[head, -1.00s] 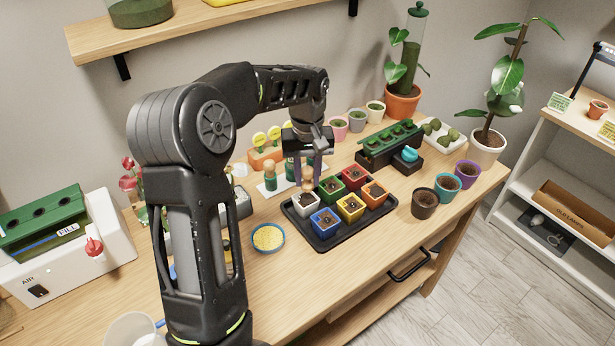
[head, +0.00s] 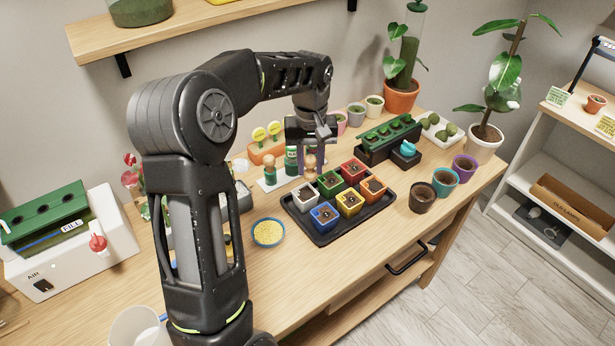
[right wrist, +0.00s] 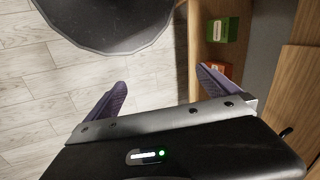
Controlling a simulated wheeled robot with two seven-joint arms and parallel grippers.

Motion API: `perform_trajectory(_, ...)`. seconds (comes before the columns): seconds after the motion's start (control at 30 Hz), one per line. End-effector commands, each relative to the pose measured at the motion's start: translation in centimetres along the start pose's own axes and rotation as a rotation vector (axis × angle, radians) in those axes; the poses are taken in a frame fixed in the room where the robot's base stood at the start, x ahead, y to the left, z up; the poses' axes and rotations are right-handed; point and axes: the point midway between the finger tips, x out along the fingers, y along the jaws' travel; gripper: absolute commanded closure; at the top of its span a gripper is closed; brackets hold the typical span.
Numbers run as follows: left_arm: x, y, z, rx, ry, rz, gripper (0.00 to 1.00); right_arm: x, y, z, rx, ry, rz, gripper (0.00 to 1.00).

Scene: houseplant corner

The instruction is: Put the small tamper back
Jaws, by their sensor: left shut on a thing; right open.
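The small tamper (head: 309,161), with a light wooden body, is between the purple fingers of my left gripper (head: 312,168), which is shut on it. It is over the tabletop just behind the tray of pots; I cannot tell whether its lower end touches anything. A white board (head: 266,186) left of it bears a wooden and green tamper (head: 270,170) and a green piece (head: 291,160). The board's right end is partly hidden. My right gripper (right wrist: 163,95) is open and empty in the right wrist view, above the floor.
A black tray (head: 322,238) with several coloured square pots lies in front of the left gripper. A blue bowl of yellow grains (head: 268,233) is to its left. An orange block with yellow discs (head: 266,150) stands behind. A dark green rack (head: 388,140) is at right.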

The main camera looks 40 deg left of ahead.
Motion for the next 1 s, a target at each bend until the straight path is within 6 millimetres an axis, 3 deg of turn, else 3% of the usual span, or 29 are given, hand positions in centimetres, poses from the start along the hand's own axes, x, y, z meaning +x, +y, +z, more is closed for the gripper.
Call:
perform_trajectory(0.17,1.6,5.2,2.3,0.191,-0.004,0.002,1.00,0.6,0.3,0.1,0.002,-0.003,0.002,0.00)
perform_trajectory(0.4,4.1,14.2,8.1,0.569,-0.003,0.002,1.00,1.5,0.8,0.3,0.005,-0.007,0.007,0.00)
perform_trajectory(0.5,4.7,16.4,10.1,0.676,-0.001,0.001,1.00,1.7,0.9,0.3,0.006,-0.008,0.009,0.00)
perform_trajectory(0.63,5.0,17.5,11.2,0.735,0.000,0.000,1.00,1.8,0.9,0.3,0.007,-0.008,0.009,0.00)
perform_trajectory(0.87,4.9,17.6,11.2,0.737,0.001,0.001,1.00,1.7,0.9,0.3,0.006,-0.008,0.009,0.01)
perform_trajectory(1.0,4.9,17.6,11.2,0.735,0.001,0.001,1.00,1.7,0.9,0.3,0.006,-0.008,0.009,0.12)
